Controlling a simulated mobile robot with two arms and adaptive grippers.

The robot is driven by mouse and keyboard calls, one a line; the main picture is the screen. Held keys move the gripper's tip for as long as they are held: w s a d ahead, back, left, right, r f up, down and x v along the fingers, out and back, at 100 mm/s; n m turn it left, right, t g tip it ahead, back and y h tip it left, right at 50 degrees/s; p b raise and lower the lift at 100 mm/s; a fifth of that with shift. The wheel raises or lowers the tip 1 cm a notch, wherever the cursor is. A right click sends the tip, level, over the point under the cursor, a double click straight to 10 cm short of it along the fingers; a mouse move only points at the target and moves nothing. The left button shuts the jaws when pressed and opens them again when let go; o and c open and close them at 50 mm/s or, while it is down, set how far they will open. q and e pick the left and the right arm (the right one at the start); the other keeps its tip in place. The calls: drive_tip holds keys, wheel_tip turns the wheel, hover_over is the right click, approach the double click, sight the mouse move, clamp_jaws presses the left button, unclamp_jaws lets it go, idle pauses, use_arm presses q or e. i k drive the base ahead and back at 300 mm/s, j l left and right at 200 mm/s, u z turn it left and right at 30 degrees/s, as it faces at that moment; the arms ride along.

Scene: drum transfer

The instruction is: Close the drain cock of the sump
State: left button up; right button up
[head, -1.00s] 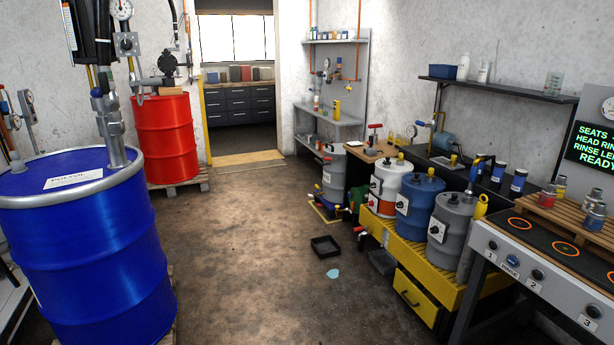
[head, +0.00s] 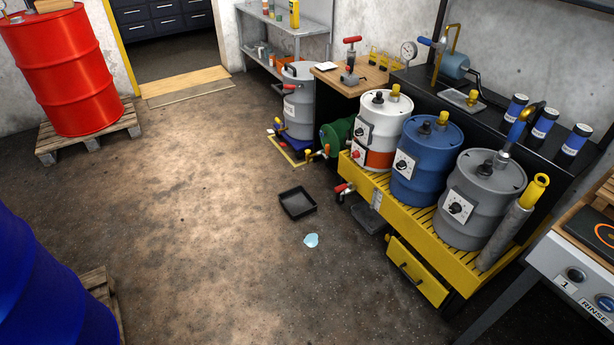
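The sump looks to be the yellow grated tray (head: 470,262) on the right, with three small drums standing on it. A dark grey pan (head: 367,219) sits on the floor below that end. Neither of my grippers is in view.
A black tray (head: 297,203) and a light blue puddle (head: 311,240) lie on the floor before the sump. A yellow drawer (head: 417,272) sticks out below it. A big blue drum (head: 45,285) stands lower left, a red drum (head: 62,75) upper left. The middle floor is clear.

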sight(343, 187)
drive_tip(key=i+j+z, duration=0.15)
drive_tip(key=i+z, duration=0.15)
drive_tip(key=i, duration=0.15)
drive_tip(key=i+j+z, duration=0.3)
drive_tip(key=i, duration=0.1)
